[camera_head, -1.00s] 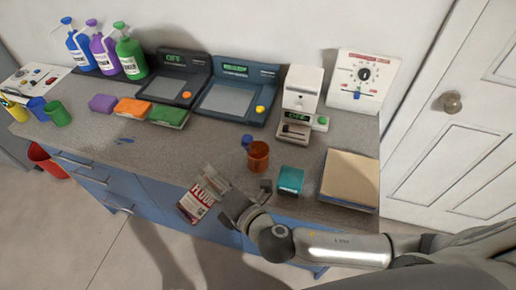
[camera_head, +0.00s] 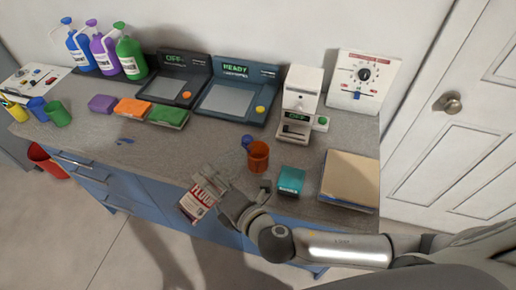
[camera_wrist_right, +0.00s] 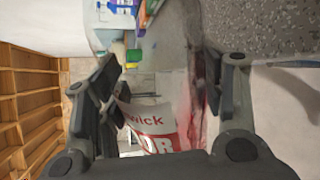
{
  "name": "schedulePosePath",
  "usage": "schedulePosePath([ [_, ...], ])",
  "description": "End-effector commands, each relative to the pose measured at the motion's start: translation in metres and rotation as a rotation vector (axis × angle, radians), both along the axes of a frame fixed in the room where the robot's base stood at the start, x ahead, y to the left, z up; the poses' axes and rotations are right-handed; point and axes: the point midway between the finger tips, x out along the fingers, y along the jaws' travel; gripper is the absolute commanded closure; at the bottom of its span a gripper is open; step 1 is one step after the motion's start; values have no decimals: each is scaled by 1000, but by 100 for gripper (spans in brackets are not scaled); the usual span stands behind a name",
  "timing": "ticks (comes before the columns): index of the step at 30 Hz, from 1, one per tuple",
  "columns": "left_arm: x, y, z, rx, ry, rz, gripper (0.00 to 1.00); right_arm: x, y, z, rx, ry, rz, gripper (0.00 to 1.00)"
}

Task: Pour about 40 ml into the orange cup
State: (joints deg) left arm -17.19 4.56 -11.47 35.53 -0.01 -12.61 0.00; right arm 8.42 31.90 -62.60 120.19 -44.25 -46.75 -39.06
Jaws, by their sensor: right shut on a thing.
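The orange cup (camera_head: 258,157) stands upright on the worktop near its front edge, in the head view. My right gripper (camera_head: 232,199) is shut on a red and white carton (camera_head: 199,200) with large lettering. It holds the carton tilted, at the front edge of the worktop, left of and nearer than the cup. In the right wrist view the carton (camera_wrist_right: 158,138) is between the fingers of the right gripper (camera_wrist_right: 165,100). What is inside the cup and the carton cannot be seen. My left gripper is not in view.
A small blue item (camera_head: 247,141) sits just behind the cup. A teal box (camera_head: 291,180) and a tan board (camera_head: 350,179) lie to the right. A white device (camera_head: 300,103) stands behind. Sponges (camera_head: 133,107) lie left, before two dark panels. The worktop left of the cup is mostly clear.

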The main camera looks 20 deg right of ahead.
Motion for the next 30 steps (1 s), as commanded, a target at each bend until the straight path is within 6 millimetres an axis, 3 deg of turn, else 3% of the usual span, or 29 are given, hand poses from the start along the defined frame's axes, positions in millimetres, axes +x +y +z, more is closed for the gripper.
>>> schedulePosePath([
  [14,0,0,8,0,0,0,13,1,-1,6,-28,-16,-1,66],
  [30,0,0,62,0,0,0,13,16,-28,36,-400,-215,-6,66],
])
